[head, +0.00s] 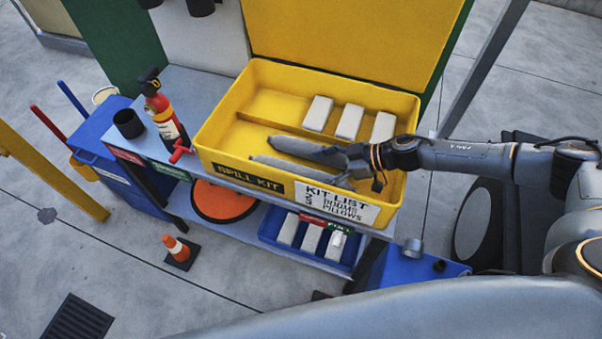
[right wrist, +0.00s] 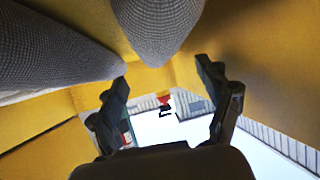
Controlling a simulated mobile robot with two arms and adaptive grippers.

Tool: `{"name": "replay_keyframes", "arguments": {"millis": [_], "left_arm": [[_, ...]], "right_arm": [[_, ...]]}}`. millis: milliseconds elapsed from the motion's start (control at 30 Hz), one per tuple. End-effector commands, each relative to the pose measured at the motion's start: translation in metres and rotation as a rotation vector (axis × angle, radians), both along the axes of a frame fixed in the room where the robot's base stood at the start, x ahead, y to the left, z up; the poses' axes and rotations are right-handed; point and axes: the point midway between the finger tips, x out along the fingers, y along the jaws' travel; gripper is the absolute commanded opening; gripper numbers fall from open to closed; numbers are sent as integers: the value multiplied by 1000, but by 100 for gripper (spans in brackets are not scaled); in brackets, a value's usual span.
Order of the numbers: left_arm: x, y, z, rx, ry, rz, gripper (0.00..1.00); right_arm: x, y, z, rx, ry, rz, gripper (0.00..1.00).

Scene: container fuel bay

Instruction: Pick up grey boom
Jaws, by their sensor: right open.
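Two grey booms lie side by side in the front compartment of the open yellow spill kit box (head: 232,102). The rear boom (head: 300,148) and the front boom (head: 288,166) have their right ends close to my right gripper (head: 356,166). My right gripper is open inside the box, at the right ends of the booms. In the right wrist view one boom's rounded end (right wrist: 158,22) is ahead of the open fingers (right wrist: 162,72), and the other boom (right wrist: 45,55) lies to the left. Nothing shows between the fingers. My left gripper is not in view.
White pillows (head: 348,121) lie in the rear compartment, behind a yellow divider. A red extinguisher (head: 163,112) and a black cup (head: 128,123) stand left of the box. A blue tray (head: 268,238) with white items sits on the shelf below. A cone (head: 178,252) stands on the floor.

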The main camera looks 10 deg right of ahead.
Motion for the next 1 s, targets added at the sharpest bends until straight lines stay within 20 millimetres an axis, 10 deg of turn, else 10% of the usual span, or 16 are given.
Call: {"name": "replay_keyframes", "arguments": {"millis": [500,800,1000], "left_arm": [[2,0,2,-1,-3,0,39],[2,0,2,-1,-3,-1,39],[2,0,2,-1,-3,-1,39]], "right_arm": [[12,29,-17,1,-1,-1,78],[12,29,-17,1,-1,-1,17],[12,29,-17,0,-2,0,13]]}}
